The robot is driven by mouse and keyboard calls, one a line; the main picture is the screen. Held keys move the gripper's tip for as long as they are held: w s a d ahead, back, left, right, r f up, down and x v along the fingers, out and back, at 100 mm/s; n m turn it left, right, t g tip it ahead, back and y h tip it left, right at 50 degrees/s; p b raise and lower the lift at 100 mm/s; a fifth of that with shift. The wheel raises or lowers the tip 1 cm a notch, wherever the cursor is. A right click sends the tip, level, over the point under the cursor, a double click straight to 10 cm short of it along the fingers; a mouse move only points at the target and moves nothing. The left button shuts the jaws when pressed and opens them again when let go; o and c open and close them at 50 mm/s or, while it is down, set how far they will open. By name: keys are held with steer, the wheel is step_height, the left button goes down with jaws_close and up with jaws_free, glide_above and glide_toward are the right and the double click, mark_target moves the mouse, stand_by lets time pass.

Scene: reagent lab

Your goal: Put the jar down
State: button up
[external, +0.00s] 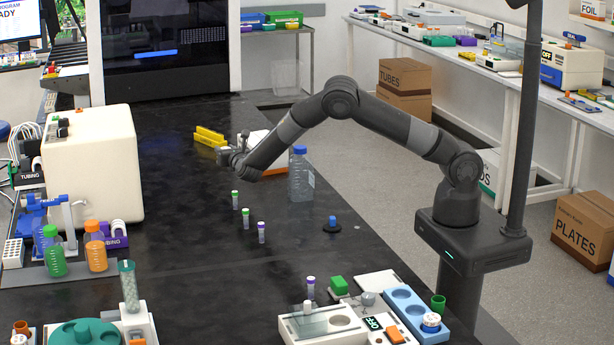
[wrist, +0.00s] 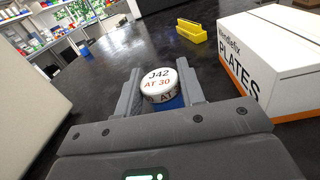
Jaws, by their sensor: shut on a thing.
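The jar (wrist: 160,85) has a white lid marked "J42 AT 30", with blue showing below it. In the wrist view my gripper (wrist: 165,88) is shut on it, one grey finger on each side. The lid faces the camera; most of the body below is hidden by the gripper. In the external view my gripper (external: 229,156) is low over the black bench (external: 180,230), near its far middle. The jar cannot be made out clearly there, and I cannot tell whether its base touches the bench.
A white PLATES box (wrist: 285,55) stands right of the jar, with a yellow rack (wrist: 191,30) beyond. A blue-capped bottle (external: 301,178) and several small vials (external: 245,218) stand nearer on the bench. A large cream machine (external: 92,165) stands left. Bench between machine and gripper is clear.

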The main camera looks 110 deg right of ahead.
steer(key=shift+f, duration=3.35)
steer(key=shift+f, duration=0.4)
steer(key=shift+f, duration=0.25)
